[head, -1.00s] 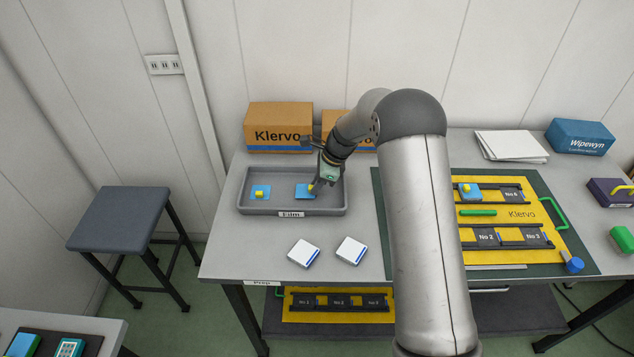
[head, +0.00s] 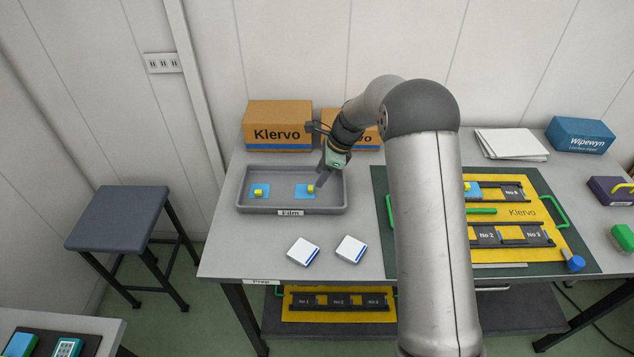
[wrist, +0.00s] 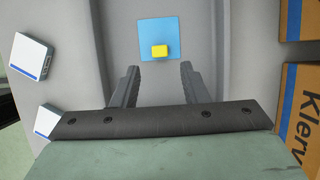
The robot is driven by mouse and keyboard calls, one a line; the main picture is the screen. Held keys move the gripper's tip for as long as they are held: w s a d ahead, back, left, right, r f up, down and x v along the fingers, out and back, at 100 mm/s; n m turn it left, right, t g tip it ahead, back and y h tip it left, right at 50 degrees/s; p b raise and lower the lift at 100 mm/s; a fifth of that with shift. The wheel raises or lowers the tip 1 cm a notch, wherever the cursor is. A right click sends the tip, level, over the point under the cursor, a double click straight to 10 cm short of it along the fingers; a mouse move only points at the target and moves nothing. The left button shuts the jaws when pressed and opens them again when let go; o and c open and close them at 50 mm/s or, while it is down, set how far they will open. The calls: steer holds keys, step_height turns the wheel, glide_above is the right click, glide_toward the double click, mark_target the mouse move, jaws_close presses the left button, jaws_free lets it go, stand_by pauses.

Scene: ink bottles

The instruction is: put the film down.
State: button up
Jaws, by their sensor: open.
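A blue square film with a yellow tab (head: 303,190) lies flat in the right part of the grey tray labelled Film (head: 240,205). It also shows in the wrist view (wrist: 158,32), just beyond my fingertips. A second blue film with a yellow tab (head: 264,192) lies in the left part of the same tray. My gripper (head: 318,184) is above the right side of the tray, close to the right film and apart from it. In the wrist view my gripper (wrist: 158,72) is open with nothing between its fingers.
Two white boxes (head: 303,251) (head: 351,248) lie in front of the tray. Klervo cartons (head: 278,125) stand behind it.

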steer(key=s+d+r+n, duration=0.2)
steer(key=s+d+r, duration=0.1)
steer(key=r, duration=0.3)
steer(key=s+d+r+n, duration=0.1)
steer(key=s+d+r, duration=0.15)
steer(key=r, duration=0.25)
steer(key=s+d+n+h, duration=0.1)
steer(key=s+n, duration=0.4)
steer(key=s, duration=0.6)
steer(key=s+d+r+n+h, duration=0.1)
steer(key=s+d+n, duration=0.3)
steer(key=s, duration=0.6)
steer(key=s+d+n+h, duration=0.2)
steer(key=s+n, duration=0.4)
steer(key=s, duration=0.5)
steer(key=shift+s+d+r+t+b, duration=0.15)
steer(key=shift+s+d+t+b, duration=0.15)
steer(key=shift+d+b, duration=0.2)
